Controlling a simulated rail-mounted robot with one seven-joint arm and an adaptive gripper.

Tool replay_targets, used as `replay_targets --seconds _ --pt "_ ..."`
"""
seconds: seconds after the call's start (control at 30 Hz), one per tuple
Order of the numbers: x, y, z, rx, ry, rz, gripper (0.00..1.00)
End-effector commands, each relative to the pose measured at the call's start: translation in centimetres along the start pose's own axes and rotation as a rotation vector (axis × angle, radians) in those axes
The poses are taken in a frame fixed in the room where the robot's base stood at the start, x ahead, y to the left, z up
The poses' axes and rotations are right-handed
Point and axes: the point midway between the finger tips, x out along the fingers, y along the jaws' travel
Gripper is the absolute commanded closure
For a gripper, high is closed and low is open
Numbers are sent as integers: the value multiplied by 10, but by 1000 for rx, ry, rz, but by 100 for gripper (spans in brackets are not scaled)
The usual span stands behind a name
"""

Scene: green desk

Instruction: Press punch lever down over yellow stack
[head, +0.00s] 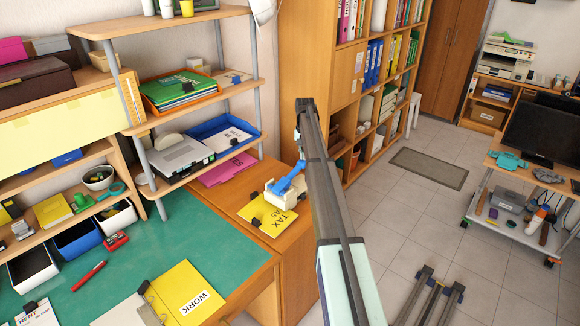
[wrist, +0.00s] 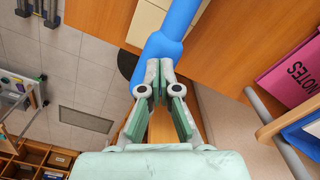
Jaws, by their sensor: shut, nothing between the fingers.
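The hole punch (head: 283,197) has a cream body and a blue lever (head: 288,182). It stands on the wooden cabinet top, at the yellow TAX stack (head: 266,217). The lever slants upward. In the wrist view the blue lever (wrist: 170,35) runs past my fingertips, with part of the cream body (wrist: 147,22) beyond it. My gripper (wrist: 160,68) is shut and empty, its tips overlapping the lever in the picture; I cannot tell whether they touch.
A shelf rack (head: 212,172) with trays stands to the left. A green desk (head: 160,250) holds a yellow WORK folder (head: 186,292). A tall bookcase (head: 345,70) stands behind.

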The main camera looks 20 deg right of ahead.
Motion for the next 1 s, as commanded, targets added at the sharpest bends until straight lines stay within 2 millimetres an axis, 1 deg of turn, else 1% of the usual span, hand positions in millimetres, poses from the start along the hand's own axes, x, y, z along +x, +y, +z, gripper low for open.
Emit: replay_targets --seconds 0.17,0.63,1.0 --pt "-2 0 0 0 0 0 100" --pt "-16 -3 6 0 0 0 100" --pt "-17 -3 6 0 0 0 100"
